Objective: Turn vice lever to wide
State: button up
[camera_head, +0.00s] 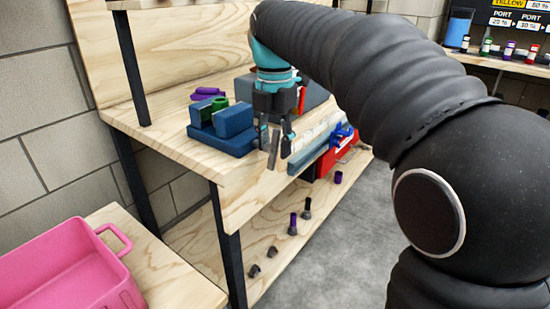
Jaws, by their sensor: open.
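A blue vice (222,146) sits near the front edge of the wooden bench. A green piece (219,103) shows between its two jaw blocks. A thin grey bar (273,151), apparently the vice lever, stands at the vice's right side, tilted slightly. My gripper (275,139) reaches down from above at the right end of the vice. Its dark fingers are open, one at the left and one at the right of the bar's upper part. I cannot tell whether either finger touches the bar. Part of the lever's joint with the vice is hidden by the fingers.
A purple item (207,93) lies behind the vice. Right of my gripper are a blue-grey rail (318,149) and a red box (345,150). The lower shelf (200,250) holds small dark and purple parts. A pink crate (70,270) stands at lower left. Grey floor is clear.

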jog(key=shift+f, duration=1.45)
grip_shut()
